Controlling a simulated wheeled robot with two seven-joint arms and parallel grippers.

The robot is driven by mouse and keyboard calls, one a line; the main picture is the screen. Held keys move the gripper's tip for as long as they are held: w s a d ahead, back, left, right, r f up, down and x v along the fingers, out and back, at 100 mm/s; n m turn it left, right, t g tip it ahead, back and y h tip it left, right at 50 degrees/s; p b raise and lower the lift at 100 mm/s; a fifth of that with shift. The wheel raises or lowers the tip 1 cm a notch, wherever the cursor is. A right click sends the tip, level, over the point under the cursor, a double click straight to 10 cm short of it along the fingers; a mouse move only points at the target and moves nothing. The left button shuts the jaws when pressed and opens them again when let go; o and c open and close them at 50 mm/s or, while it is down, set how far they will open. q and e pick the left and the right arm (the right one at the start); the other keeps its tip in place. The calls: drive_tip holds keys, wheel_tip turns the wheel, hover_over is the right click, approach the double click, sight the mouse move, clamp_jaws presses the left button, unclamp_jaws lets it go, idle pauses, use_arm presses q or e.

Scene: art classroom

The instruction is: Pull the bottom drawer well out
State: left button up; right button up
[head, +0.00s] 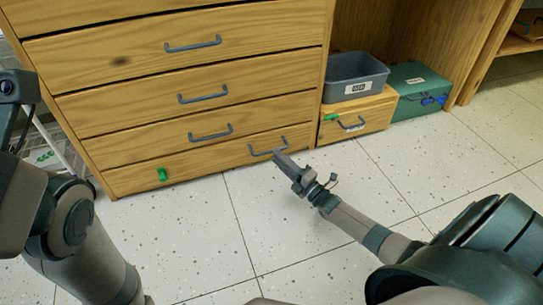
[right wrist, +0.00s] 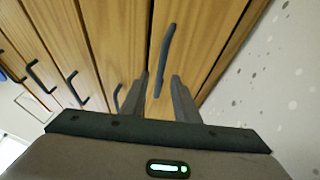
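The wooden cabinet's bottom drawer (head: 215,163) looks flush with the front. Its grey bar handle (head: 259,152) sits right of centre, and a green piece (head: 162,175) is on its left part. My right gripper (head: 279,157) is close to the right end of this handle. In the right wrist view the handle (right wrist: 166,50) runs up from between the tips of my open right gripper (right wrist: 160,80). I cannot tell whether the fingers touch it. My left arm shows at the left, but its gripper is out of view.
Drawers with similar handles (head: 203,95) lie above. At the right stand a grey bin (head: 356,72) on a small wooden drawer box (head: 362,114) and a green case (head: 420,92). The speckled tile floor (head: 215,235) before the cabinet is clear except for my arms.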

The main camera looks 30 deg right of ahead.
drive_tip(key=shift+b+x, duration=0.8)
drive_tip(key=shift+x, duration=1.35)
clamp_jaws()
